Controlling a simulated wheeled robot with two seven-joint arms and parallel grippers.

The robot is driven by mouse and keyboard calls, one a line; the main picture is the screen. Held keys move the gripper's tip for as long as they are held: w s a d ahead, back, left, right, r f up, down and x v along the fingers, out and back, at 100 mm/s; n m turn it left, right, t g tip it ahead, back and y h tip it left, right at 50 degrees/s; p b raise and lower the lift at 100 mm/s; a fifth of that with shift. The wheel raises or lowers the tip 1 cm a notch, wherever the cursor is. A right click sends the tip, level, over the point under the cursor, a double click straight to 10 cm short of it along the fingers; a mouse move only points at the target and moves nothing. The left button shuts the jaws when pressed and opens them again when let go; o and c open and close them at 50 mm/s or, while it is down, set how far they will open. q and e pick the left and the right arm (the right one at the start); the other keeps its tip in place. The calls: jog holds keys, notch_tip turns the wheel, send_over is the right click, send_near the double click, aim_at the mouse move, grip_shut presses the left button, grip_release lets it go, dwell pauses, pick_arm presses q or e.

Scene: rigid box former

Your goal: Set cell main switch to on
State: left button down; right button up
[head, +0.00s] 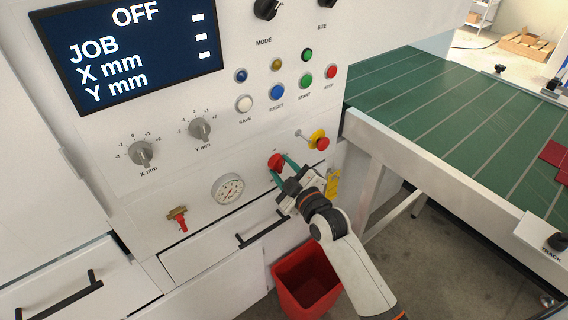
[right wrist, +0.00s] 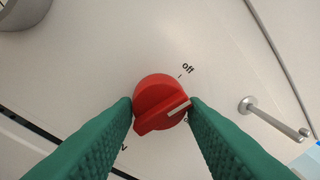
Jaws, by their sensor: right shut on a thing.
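The main switch is a red rotary knob (head: 274,161) low on the white panel, and it also shows in the right wrist view (right wrist: 158,98). My right gripper (head: 282,171) is shut on the knob, with a green finger on each side. Another label by the right finger is mostly hidden. The display (head: 130,50) reads OFF, with JOB, X mm and Y mm below. My left gripper is not in view.
A red emergency button on yellow (head: 319,140) sits right of the knob. A gauge (head: 228,188) and a red-handled valve (head: 178,218) are to its left. A red bin (head: 306,280) stands below. A green-topped table (head: 440,110) is at right.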

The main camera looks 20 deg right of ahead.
jog(key=m+p, duration=0.4)
jog(key=shift+r+g, duration=0.15)
jog(key=shift+g, duration=0.15)
jog(key=m+y+p, duration=0.1)
jog(key=m+p, duration=0.1)
jog(key=m, duration=0.2)
jog(key=shift+g+p, duration=0.3)
jog(key=shift+p, duration=0.05)
jog(key=m, duration=0.2)
jog(key=shift+m+p, duration=0.3)
jog(key=shift+p, duration=0.05)
jog(key=shift+m+g+y, duration=0.3)
jog(key=shift+m+y, duration=0.2)
jog(key=shift+m, duration=1.1)
jog(key=o, duration=0.9)
jog(key=shift+o, duration=0.2)
jog(key=shift+s, duration=0.15)
jog(key=v, duration=1.1)
jog(key=shift+s, duration=0.35)
